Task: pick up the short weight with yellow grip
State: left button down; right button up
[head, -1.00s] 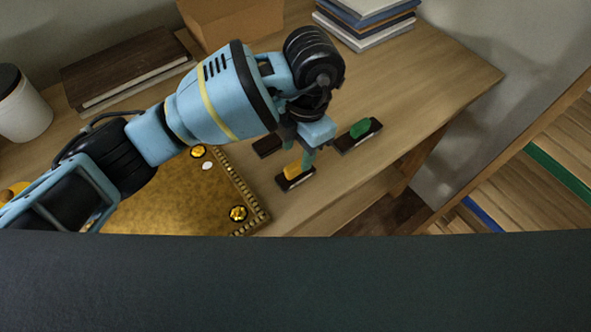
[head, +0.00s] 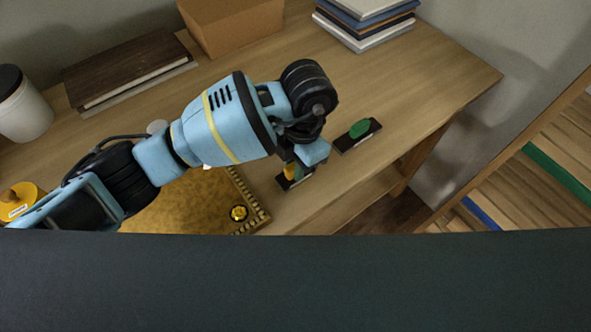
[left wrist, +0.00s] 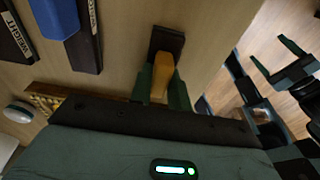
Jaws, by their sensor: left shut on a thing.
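The short weight with yellow grip is on the wooden table, near its front edge. In the head view its yellow grip (head: 289,172) shows partly behind my gripper, above a dark base. In the left wrist view the yellow grip (left wrist: 162,76) stands between the two teal fingers, with the dark base (left wrist: 167,40) beyond. My left gripper (head: 297,170) is shut on the yellow grip, and its fingers touch the grip's sides.
A weight with green grip (head: 359,129) stands to the right. The left wrist view shows a weight with blue grip (left wrist: 56,16) and a dark one (left wrist: 14,36) lettered WEIGHT. A gilt tray (head: 180,205), a cardboard box (head: 235,25) and stacked books (head: 366,22) are around.

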pick_arm(q)
jog(key=shift+r, duration=0.1)
jog(key=shift+r, duration=0.5)
jog(key=shift+s+d+r, duration=0.2)
jog(key=shift+s+r, duration=0.05)
jog(key=shift+r, duration=0.35)
jog(key=shift+s+d+r, duration=0.2)
jog(key=shift+s+r, duration=0.05)
jog(key=shift+r, duration=0.35)
jog(key=s+d+r, duration=0.1)
jog(key=s+d, duration=0.7)
jog(key=s, duration=0.4)
jog(key=shift+d+r+b, duration=0.2)
jog(key=shift+d+b, duration=0.15)
jog(key=shift+b, duration=0.05)
pick_arm(e)
jog(key=shift+s+a+f, duration=0.1)
jog(key=shift+s+f, duration=0.25)
jog(key=shift+f, duration=0.15)
pick_arm(q)
jog(key=shift+a, duration=0.1)
